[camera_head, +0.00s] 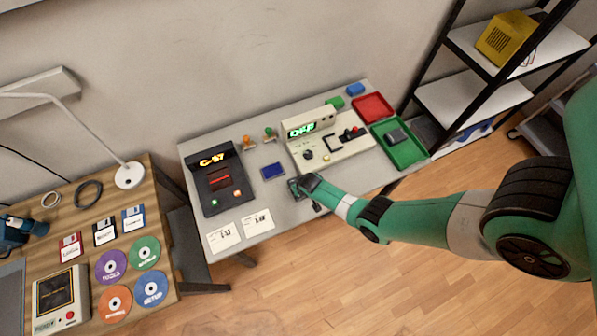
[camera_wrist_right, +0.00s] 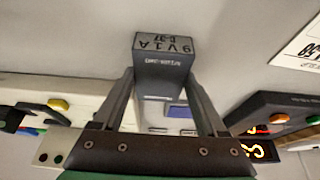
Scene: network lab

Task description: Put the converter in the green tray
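A dark grey box-shaped converter (camera_wrist_right: 164,62), with a lighter labelled end reading roughly "9V1A E-37", sits between the fingers of my right gripper (camera_wrist_right: 160,78). The fingers touch its two sides, shut on it. In the head view my right gripper (camera_head: 303,187) is over the front of the grey table, left of and in front of the green tray (camera_head: 411,157). Whether the converter touches the table is hard to tell. The green tray lies at the table's right end, with another dark grey block (camera_head: 396,136) in it. My left gripper is not in view.
A red tray (camera_head: 373,107) adjoins the green one. A cream console (camera_head: 335,145) stands between my right gripper and the wall. A black device (camera_head: 220,182), blue pad (camera_head: 272,171) and paper cards (camera_head: 257,222) lie to the left. A black shelf rack stands at right.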

